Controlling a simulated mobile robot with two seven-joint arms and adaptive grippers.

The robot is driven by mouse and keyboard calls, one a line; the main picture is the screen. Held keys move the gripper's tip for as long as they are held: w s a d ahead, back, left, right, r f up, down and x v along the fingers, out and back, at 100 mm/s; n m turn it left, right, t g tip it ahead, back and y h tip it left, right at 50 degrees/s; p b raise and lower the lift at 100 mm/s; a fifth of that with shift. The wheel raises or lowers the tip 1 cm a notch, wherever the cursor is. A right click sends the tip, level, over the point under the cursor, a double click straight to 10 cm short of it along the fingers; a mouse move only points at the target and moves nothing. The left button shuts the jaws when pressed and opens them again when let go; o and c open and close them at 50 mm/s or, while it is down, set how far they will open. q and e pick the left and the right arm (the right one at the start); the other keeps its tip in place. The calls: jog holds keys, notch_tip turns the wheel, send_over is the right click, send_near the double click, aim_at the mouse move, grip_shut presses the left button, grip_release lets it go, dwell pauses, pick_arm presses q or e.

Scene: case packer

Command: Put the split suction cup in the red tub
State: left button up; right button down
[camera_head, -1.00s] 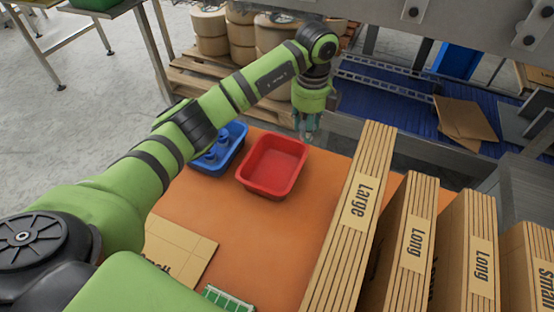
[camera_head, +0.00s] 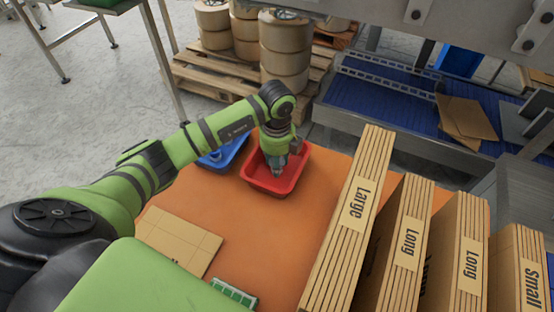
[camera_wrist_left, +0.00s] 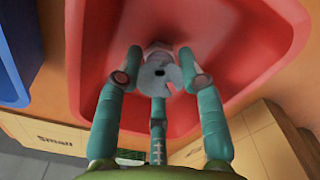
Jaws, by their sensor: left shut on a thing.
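The red tub (camera_head: 303,163) stands on the orange table, and it also shows behind the fingers in the left wrist view (camera_wrist_left: 250,35). My left gripper (camera_head: 278,170) points down within the tub's outline. In the left wrist view my left gripper (camera_wrist_left: 160,72) is shut on the split suction cup (camera_wrist_left: 158,76), a pale grey disc with a dark centre hole and a notch in its rim. The fingers hide part of the cup. I cannot tell whether it touches the tub floor. My right gripper is not in view.
A blue tub (camera_head: 232,152) stands left of the red tub, partly hidden by my left arm. A flat cardboard sheet (camera_head: 180,240) and a green board (camera_head: 233,291) lie nearer. Upright carton stacks (camera_head: 355,205) line the right. The orange table (camera_head: 265,235) is bare between them.

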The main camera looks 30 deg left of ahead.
pick_arm(q)
jog(key=o, duration=1)
jog(key=shift+f, duration=0.1)
jog(key=shift+r, duration=0.2)
notch_tip(320, 180, up, 12)
jog(key=shift+b, duration=0.85)
